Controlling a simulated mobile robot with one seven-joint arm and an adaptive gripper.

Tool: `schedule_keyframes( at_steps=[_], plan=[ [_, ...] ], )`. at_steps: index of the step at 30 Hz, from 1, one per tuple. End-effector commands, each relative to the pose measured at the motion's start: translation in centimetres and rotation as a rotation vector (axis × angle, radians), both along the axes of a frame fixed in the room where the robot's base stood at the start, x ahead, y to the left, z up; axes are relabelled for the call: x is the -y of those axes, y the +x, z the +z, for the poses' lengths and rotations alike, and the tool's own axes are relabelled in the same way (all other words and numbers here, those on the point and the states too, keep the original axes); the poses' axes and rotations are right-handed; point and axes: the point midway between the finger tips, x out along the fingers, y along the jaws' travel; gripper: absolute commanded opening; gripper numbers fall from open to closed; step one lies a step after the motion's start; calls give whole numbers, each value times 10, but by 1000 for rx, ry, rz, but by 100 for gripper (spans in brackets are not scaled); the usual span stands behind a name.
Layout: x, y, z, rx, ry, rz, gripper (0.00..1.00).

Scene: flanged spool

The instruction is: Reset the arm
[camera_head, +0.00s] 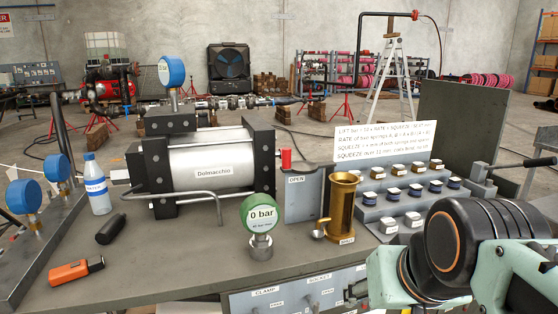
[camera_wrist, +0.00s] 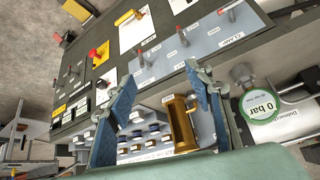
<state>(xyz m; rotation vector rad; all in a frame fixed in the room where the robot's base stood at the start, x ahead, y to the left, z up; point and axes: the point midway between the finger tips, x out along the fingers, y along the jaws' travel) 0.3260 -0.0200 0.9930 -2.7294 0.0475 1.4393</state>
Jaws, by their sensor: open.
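My gripper (camera_wrist: 162,100) is open and empty in the wrist view, its two blue-grey fingers apart. A brass cylinder (camera_wrist: 181,122) shows between the fingers from this angle; I cannot tell how far beyond them it lies. In the head view my arm comes in at the lower right, with the gripper end (camera_head: 357,291) at the front edge of the bench. The brass cylinder (camera_head: 341,208) stands upright on the bench, left of my arm and apart from it. My fingertips are hard to make out there.
The bench (camera_head: 190,262) holds a large Dolmacchio cylinder (camera_head: 212,160), a green 0 bar gauge (camera_head: 260,220), a water bottle (camera_head: 97,186), an orange tool (camera_head: 76,270) and a stepped rack (camera_head: 385,205) of small parts. The front panel (camera_head: 290,297) carries levers. Bare bench lies left of the green gauge.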

Motion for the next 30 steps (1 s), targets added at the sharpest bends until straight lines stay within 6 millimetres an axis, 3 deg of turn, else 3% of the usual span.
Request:
schedule_keyframes(
  at_steps=[2, 4, 21, 30],
  plan=[
    [-22, -41, -34, -117, -38, 60, 48],
    [-21, -38, -1, -114, -35, 57, 48],
    [-20, -37, 146, -111, -32, 56, 48],
    [-20, -36, 203, -111, -32, 56, 48]
  ],
)
